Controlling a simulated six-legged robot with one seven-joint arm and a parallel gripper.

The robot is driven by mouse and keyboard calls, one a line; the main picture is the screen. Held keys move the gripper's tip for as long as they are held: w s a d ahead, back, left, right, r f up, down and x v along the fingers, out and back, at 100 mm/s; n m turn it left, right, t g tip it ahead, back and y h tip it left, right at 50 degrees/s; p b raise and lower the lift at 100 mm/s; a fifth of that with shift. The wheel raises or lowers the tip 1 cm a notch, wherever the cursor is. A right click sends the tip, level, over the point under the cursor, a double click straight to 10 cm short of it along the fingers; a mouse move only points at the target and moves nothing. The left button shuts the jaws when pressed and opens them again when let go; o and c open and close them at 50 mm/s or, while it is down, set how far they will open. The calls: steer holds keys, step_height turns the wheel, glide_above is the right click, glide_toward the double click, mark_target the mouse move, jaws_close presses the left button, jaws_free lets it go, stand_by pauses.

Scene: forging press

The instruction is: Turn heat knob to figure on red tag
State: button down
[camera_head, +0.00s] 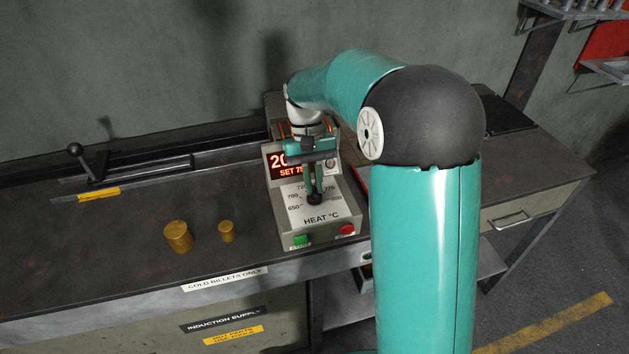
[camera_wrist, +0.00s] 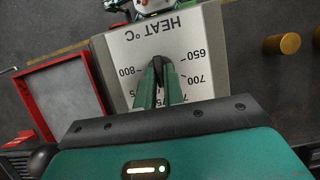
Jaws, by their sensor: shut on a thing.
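The dial carries figures from 650 to 800. My gripper (camera_wrist: 159,72) is shut on the knob (camera_wrist: 158,62), with a green finger on each side. In the head view my gripper (camera_head: 314,190) comes down onto the knob from above. The red display (camera_head: 288,163) on the box shows "20" and "SET 75", its right end hidden by my gripper. The knob's pointer is hard to read between the fingers. No figure on a red tag is readable.
Two brass billets, one larger (camera_head: 178,237) and one smaller (camera_head: 226,231), stand left of the box. A green button (camera_head: 301,240) and a red button (camera_head: 347,230) are on its front. A red-rimmed tray (camera_wrist: 62,97) lies beside the box.

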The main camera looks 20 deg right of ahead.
steer(key=n, duration=0.2)
steer(key=n+h, duration=0.1)
steer(key=n, duration=0.1)
steer(key=shift+a+h, duration=0.2)
steer(key=shift+h, duration=0.1)
stand_by(0.4)
steer(key=c, duration=1.5)
jaws_free()
steer(key=v, duration=1.3)
steer(key=shift+r, duration=0.45)
steer(key=shift+s+a, duration=0.1)
steer(key=shift+a, duration=0.05)
